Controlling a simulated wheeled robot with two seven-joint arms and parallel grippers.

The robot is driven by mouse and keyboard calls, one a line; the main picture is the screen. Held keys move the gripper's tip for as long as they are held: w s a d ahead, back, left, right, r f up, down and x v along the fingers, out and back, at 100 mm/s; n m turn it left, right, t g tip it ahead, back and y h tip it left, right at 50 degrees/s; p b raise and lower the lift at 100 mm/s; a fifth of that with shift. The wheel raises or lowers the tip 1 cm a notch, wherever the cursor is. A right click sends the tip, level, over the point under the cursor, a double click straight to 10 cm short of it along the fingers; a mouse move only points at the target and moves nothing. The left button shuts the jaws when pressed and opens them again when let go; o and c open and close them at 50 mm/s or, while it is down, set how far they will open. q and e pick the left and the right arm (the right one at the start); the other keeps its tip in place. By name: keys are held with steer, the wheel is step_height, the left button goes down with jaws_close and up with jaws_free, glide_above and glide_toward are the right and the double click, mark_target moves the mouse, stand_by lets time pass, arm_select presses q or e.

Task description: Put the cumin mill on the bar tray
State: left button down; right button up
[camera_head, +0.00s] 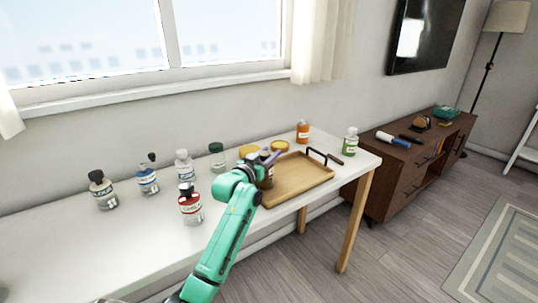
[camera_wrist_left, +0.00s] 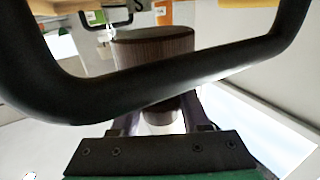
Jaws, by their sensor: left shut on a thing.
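The bar tray (camera_head: 297,178) is a shallow wooden tray with black handles, lying at the right end of the white table. My left gripper (camera_head: 269,160) is at the tray's left end, shut on a dark brown mill (camera_head: 268,178), which I take as the cumin mill. The mill is partly hidden by my gripper. In the left wrist view the mill (camera_wrist_left: 155,48) is a brown cylinder between the fingers (camera_wrist_left: 165,118), with a black tray handle (camera_wrist_left: 190,80) crossing close in front. I cannot tell whether the mill touches the tray. My right gripper is not in view.
Several bottles stand left of the tray, including a red-labelled one (camera_head: 190,207) and a green-capped jar (camera_head: 217,157). Yellow-lidded jars (camera_head: 279,146) and an orange bottle (camera_head: 303,131) stand behind it. The tray's middle is clear.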

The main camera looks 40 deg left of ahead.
arm_select(q)
steer(key=shift+f, duration=0.1)
steer(key=shift+c, duration=2)
jaws_free()
steer(key=shift+s, duration=0.15)
steer(key=s+d, duration=0.2)
steer(key=s, duration=0.9)
steer(key=shift+s+b, duration=0.3)
steer(key=shift+b, duration=0.1)
